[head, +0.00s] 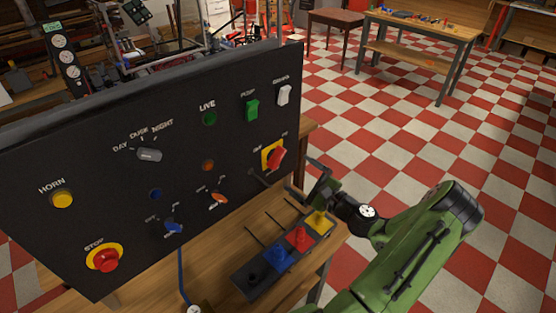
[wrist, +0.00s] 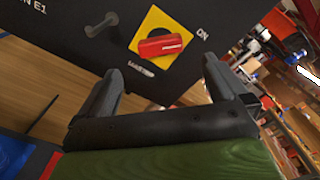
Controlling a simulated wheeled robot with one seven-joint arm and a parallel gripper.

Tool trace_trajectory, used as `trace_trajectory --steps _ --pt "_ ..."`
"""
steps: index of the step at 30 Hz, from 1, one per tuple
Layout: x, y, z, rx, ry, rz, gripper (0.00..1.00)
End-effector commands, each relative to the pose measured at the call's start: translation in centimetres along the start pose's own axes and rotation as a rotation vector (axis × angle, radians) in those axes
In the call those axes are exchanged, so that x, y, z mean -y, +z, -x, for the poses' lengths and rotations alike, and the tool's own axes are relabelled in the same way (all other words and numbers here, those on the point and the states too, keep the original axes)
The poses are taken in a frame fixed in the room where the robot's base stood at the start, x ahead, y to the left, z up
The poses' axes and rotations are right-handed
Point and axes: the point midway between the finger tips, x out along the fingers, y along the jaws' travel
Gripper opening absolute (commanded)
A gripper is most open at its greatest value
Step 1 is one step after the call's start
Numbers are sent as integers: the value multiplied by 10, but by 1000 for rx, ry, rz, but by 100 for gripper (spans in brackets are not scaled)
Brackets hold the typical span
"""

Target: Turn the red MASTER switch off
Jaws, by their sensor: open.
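The red MASTER switch (head: 277,159) is a red handle on a yellow plate at the lower right of the black panel. In the wrist view the red handle (wrist: 160,45) lies across the yellow plate (wrist: 148,24), with "ON" printed beside it. The label below the plate is too small to read surely. My gripper (head: 292,182) is in front of the panel, just below and right of the switch. In the wrist view my gripper (wrist: 158,85) has its fingers wide apart, with the red handle beyond and between them, not touched.
The black panel (head: 120,200) also bears a red STOP button (head: 105,260), a yellow HORN button (head: 62,200), a green PUMP switch (head: 252,108), a white switch (head: 284,95) and several knobs. A dark handle (wrist: 102,25) sticks out beside the switch.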

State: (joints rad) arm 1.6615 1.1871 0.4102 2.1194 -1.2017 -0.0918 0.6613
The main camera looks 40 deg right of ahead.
Motion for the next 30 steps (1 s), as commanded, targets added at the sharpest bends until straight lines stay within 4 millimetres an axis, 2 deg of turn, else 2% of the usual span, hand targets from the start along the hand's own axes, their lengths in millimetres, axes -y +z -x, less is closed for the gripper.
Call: trace_trajectory --steps 3,9,13,21,23,30 --pt "0 2 -31 4 3 2 100" --pt "0 1 -74 2 2 3 100" --pt "0 0 -87 0 1 2 100" --pt "0 0 -90 -1 1 0 100" --pt "0 0 -90 -1 1 1 92" --pt "0 0 -90 -1 1 1 56"
